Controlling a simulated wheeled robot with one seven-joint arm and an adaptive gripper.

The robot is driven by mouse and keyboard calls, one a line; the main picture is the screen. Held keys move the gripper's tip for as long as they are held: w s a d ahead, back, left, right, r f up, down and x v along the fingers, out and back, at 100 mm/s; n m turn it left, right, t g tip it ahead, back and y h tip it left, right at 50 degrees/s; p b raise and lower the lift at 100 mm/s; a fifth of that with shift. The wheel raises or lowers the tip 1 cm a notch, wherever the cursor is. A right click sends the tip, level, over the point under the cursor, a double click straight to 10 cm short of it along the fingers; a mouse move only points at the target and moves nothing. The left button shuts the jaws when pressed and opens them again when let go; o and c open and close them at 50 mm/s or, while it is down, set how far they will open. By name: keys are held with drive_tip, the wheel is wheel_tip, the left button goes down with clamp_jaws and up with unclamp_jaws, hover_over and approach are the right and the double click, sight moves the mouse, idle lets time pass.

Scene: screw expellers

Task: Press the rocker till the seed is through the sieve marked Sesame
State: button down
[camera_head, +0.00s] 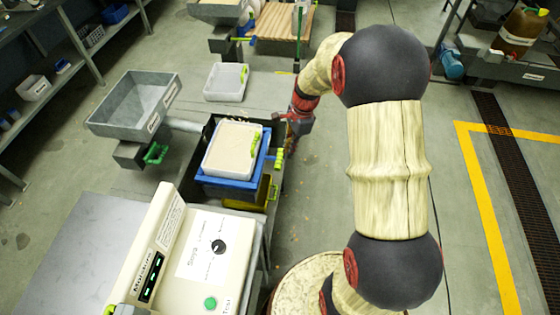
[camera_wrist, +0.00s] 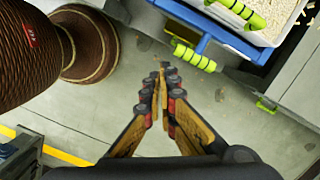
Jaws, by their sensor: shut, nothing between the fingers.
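My gripper (camera_head: 300,118) is right of a white tray (camera_head: 230,150) of pale seed, out over the floor. In the wrist view my gripper (camera_wrist: 160,75) has its fingers together and holds nothing. The tray sits on a blue frame (camera_head: 208,181) inside a dark bin. The blue frame (camera_wrist: 222,38) and the tray's seed (camera_wrist: 268,18) also show at the top right of the wrist view. A green ribbed handle (camera_head: 279,159) sticks out on the frame's right side, apart from my fingers; it also shows in the wrist view (camera_wrist: 194,56). I cannot identify a rocker or read a Sesame mark.
A cream machine (camera_head: 190,255) with a black knob (camera_head: 218,246) and a green button (camera_head: 210,303) stands at front left. A grey hopper (camera_head: 135,103) and an empty-looking white tray (camera_head: 226,83) lie beyond.

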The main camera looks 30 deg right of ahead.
sight(278, 165)
drive_tip(key=shift+w+d+r+m+t, duration=0.2)
drive_tip(key=shift+w+m, duration=0.3)
drive_tip(key=shift+m, duration=0.45)
drive_tip(key=shift+w+r+m+t, duration=0.1)
drive_tip(key=shift+w+r+m, duration=0.35)
drive_tip(key=shift+m, duration=0.55)
drive_tip(key=shift+w+d+r+m+t, duration=0.15)
drive_tip(key=shift+w+m, duration=0.45)
drive_tip(key=shift+m, duration=0.35)
drive_tip(key=shift+f, duration=0.1)
drive_tip(key=b+x, duration=0.5)
drive_tip(key=x, duration=0.9)
drive_tip(key=shift+b, duration=0.3)
